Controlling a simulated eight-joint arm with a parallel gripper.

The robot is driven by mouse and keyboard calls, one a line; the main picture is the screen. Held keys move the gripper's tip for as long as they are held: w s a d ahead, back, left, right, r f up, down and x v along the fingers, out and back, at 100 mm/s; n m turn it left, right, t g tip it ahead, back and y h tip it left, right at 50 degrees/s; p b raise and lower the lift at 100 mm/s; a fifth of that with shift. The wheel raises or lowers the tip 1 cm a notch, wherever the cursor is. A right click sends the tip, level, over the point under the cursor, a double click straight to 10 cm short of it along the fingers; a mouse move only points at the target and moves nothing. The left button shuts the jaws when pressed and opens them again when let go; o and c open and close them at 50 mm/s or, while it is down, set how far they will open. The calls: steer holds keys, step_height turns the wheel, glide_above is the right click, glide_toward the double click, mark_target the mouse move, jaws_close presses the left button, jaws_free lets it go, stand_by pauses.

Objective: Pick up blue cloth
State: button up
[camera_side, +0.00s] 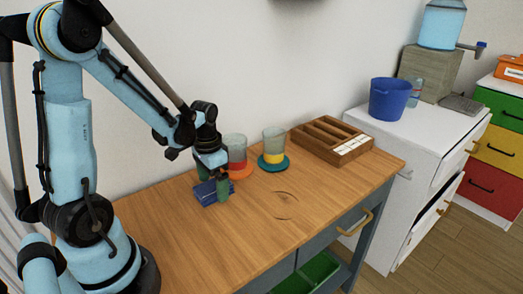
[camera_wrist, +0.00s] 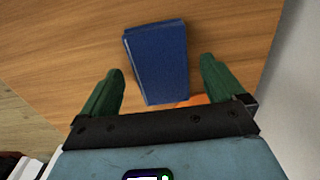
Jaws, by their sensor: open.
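The blue cloth (camera_wrist: 160,62) is a folded, flat rectangular stack lying on the wooden table. In the side view the cloth (camera_side: 206,193) is near the table's back left, partly hidden by my gripper (camera_side: 212,188). In the wrist view my gripper (camera_wrist: 162,80) is open, with its two green fingers apart. The near part of the cloth lies between the fingers in that view, and its far part reaches beyond the fingertips. No contact between fingers and cloth is visible, and I cannot tell the height gap.
A glass with red contents (camera_side: 237,152) on an orange coaster stands close beside my gripper. A glass with yellow contents (camera_side: 274,147) on a teal coaster and a wooden compartment box (camera_side: 318,150) stand to the right. The table's front (camera_side: 240,240) is clear. A wall is behind.

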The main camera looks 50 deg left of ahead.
mark_target(213, 186)
steer(key=shift+f, duration=0.15)
steer(key=c, duration=1.1)
steer(key=shift+c, duration=0.2)
steer(key=shift+r, duration=0.8)
step_height(213, 186, up, 2)
steer(key=shift+r, duration=0.15)
steer(key=s+d+r, duration=0.1)
steer(key=d+r, duration=0.6)
steer(key=d, duration=0.4)
steer(key=shift+s+d, duration=0.15)
steer(key=shift+d, duration=0.15)
steer(key=shift+r, duration=0.1)
